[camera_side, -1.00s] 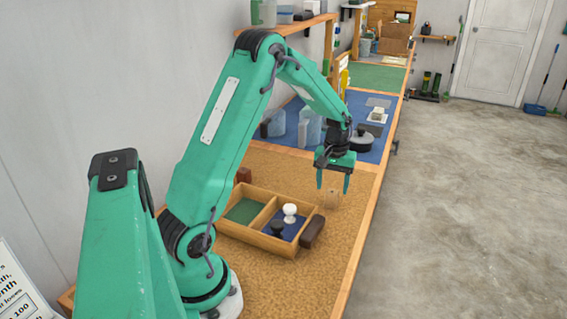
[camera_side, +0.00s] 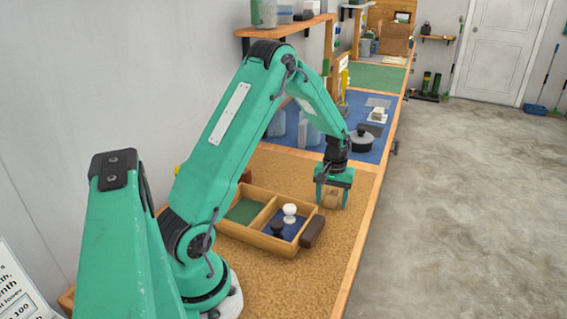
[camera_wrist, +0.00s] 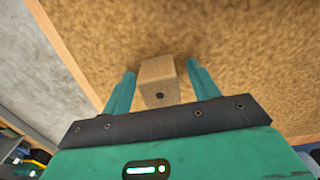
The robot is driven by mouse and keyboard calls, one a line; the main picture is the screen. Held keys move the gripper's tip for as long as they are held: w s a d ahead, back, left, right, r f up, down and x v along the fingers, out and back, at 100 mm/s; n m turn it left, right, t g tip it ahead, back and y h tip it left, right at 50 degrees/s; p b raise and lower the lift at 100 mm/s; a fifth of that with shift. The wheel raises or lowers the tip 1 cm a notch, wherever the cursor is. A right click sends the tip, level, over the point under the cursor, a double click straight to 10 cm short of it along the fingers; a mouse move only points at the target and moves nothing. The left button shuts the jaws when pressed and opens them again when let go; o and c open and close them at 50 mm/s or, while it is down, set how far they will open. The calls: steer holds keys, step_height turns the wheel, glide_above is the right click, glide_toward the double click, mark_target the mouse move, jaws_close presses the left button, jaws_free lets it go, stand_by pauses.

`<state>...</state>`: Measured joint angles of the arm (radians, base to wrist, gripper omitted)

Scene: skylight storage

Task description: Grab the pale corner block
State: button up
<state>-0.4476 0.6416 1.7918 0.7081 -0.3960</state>
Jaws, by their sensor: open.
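The pale block (camera_side: 331,198) is a small light-wood block on the cork-coloured bench top, just right of the wooden tray. In the wrist view the block (camera_wrist: 158,82) shows a dark round hole on its near face. My gripper (camera_side: 332,203) is lowered over it with its green fingers down on either side. In the wrist view my gripper (camera_wrist: 160,82) is open, with the block between its fingers.
A two-compartment wooden tray (camera_side: 234,233) holds a white knob (camera_side: 290,210) and a dark knob (camera_side: 277,228). A dark brown block (camera_side: 313,232) lies at its right end. A lidded pot (camera_side: 361,141) stands behind on the blue mat. The bench's right edge is near.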

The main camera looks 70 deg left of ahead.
mark_target(332, 192)
steer(key=shift+c, duration=0.2)
steer(key=c, duration=1)
steer(key=shift+r, duration=0.1)
steer(key=shift+r, duration=0.4)
step_height(332, 192, up, 3)
steer(key=shift+r, duration=0.15)
steer(key=d+r, duration=0.2)
steer(key=d, duration=0.2)
steer(key=d+r, duration=0.2)
steer(key=d, duration=0.1)
steer(key=s+d+r, duration=0.1)
steer(key=d+r, duration=0.1)
steer(key=d, duration=0.2)
steer(key=shift+d+r, duration=0.3)
steer(key=shift+r, duration=0.05)
